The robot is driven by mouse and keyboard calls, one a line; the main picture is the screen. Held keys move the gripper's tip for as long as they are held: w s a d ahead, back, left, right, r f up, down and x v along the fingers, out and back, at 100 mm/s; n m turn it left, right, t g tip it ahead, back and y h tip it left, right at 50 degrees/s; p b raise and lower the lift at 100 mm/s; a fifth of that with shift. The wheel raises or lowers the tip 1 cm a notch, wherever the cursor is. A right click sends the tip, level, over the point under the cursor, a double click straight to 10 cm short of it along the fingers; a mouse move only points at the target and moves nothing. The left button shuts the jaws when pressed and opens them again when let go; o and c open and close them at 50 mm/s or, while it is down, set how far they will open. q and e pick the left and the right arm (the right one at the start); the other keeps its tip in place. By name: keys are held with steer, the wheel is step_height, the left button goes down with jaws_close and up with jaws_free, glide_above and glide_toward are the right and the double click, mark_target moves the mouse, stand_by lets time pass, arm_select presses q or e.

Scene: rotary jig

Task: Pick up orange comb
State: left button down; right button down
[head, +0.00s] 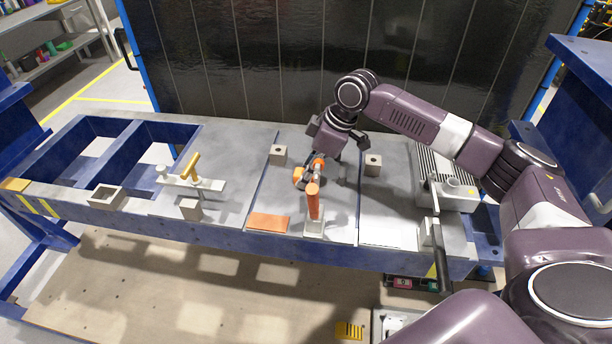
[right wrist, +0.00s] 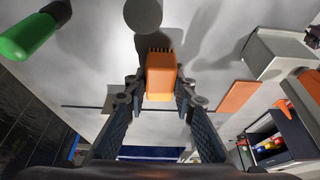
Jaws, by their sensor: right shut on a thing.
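The orange comb (right wrist: 161,76) is between the two fingers of my right gripper (right wrist: 160,92) in the right wrist view. Its short dark teeth show at its far end, and the fingers are closed on its sides. In the head view, my right gripper (head: 309,176) is over the middle of the grey worktop. Orange there may be part of the comb, but the arm hides much of it. Whether the comb touches the surface is unclear. My left gripper is not in view.
An orange post (head: 313,203) on a light block stands just in front of the gripper. A flat orange plate (head: 268,222) lies left of it. A grey fixture with a yellow bar (head: 191,166) is at left; a ribbed machine (head: 447,185) is at right.

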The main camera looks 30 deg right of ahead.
steer(key=shift+r, duration=0.1)
steer(key=shift+w+r, duration=0.1)
steer(key=shift+r, duration=0.35)
step_height(320, 180, up, 19)
steer(key=b, duration=0.3)
